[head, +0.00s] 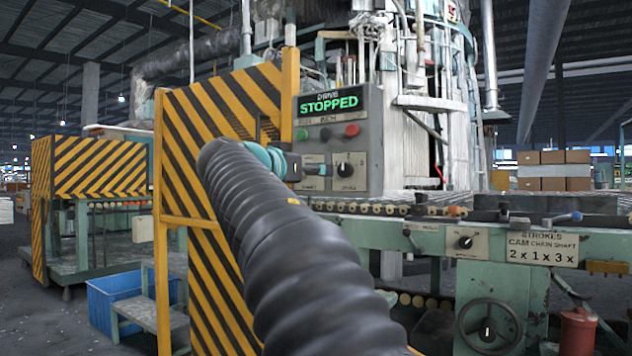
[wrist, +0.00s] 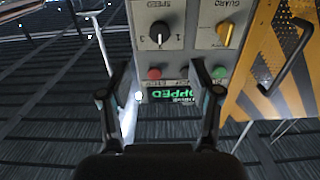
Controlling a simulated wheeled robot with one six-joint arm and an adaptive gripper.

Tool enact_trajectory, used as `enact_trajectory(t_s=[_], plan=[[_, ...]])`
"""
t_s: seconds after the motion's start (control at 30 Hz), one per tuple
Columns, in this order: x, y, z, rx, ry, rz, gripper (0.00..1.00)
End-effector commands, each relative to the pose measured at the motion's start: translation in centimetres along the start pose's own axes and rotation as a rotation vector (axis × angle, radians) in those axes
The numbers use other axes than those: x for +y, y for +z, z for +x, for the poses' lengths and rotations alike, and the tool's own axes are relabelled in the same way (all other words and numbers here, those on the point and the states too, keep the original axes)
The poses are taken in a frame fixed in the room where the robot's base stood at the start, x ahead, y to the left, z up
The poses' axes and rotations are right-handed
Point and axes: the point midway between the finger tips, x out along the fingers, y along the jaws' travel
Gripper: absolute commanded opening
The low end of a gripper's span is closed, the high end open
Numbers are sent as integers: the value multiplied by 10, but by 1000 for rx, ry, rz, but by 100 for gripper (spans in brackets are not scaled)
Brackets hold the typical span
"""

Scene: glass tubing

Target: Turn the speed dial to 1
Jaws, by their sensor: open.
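The speed dial (head: 345,169) is a black knob on the grey control box (head: 362,125). In the wrist view, which is upside down, the speed dial (wrist: 159,34) sits on a pale plate with numbers beside it. Its white mark appears to point down in that picture, toward the panel's top, between the side numbers. My gripper (wrist: 158,72) is open and empty, its two fingers apart in front of the panel, with the dial beyond the gap between them. In the head view my black arm hides most of the gripper.
A yellow guard knob (wrist: 226,34) is beside the dial. Green (head: 302,134) and red (head: 352,130) buttons sit above it, under a lit display (head: 333,102) reading STOPPED. A striped guard panel (head: 200,130) with a handle (wrist: 292,60) stands beside the box.

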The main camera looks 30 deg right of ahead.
Motion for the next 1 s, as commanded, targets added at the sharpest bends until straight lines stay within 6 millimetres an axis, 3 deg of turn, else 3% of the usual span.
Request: enact_trajectory(t_s=[0.17, 0.7, 1.0], plan=[[1, -4, 14, 11, 9, 8, 63], [2, -5, 110, 8, 8, 7, 63], [1, -4, 136, 8, 5, 6, 63]])
